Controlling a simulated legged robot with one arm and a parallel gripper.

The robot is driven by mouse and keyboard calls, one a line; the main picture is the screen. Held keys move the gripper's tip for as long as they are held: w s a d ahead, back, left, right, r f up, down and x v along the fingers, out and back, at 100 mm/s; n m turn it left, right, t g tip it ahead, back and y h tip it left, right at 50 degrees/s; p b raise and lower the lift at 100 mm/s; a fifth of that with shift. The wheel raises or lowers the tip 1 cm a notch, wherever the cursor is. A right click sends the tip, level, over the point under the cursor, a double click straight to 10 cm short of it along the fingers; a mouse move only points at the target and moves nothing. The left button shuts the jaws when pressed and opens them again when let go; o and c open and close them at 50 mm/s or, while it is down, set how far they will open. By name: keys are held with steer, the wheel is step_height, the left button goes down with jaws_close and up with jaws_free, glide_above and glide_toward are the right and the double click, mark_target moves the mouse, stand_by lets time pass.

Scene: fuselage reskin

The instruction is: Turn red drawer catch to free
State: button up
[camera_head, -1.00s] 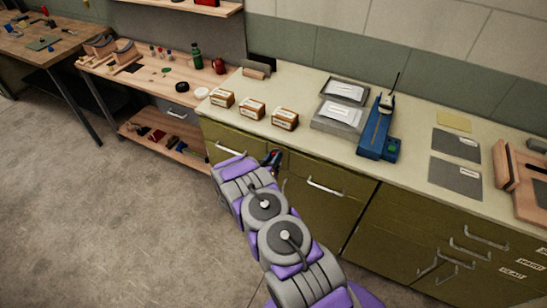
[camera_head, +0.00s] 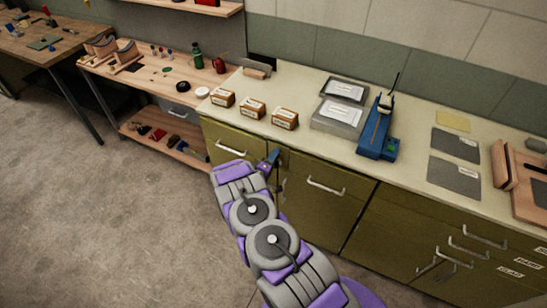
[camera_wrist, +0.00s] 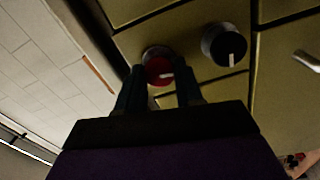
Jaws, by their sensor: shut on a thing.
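The red drawer catch (camera_wrist: 157,68) is a round red knob with a short white mark, on the olive cabinet front. In the wrist view the mark points right and slightly up. My gripper (camera_wrist: 161,74) is shut on the red catch, one dark finger on each side of it. In the head view my gripper (camera_head: 269,161) is at the cabinet front just below the worktop edge, and the catch is hidden there.
A black knob (camera_wrist: 226,45) with a white mark sits close beside the red catch. A drawer handle (camera_head: 326,187) projects to the right of my gripper. Small boxes (camera_head: 252,108) stand on the worktop (camera_head: 310,145) above. The floor at left is clear.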

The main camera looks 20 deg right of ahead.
steer(key=shift+w+a+n, duration=0.1)
steer(key=shift+a+n, duration=0.15)
steer(key=shift+n, duration=0.85)
steer(key=shift+f, duration=0.1)
steer(key=o, duration=0.8)
steer(key=shift+w+f, duration=0.1)
steer(key=shift+o, duration=1.1)
steer(key=p+v, duration=0.1)
steer(key=v, duration=1.6)
steer(key=shift+s, duration=0.25)
steer(key=shift+a, duration=0.2)
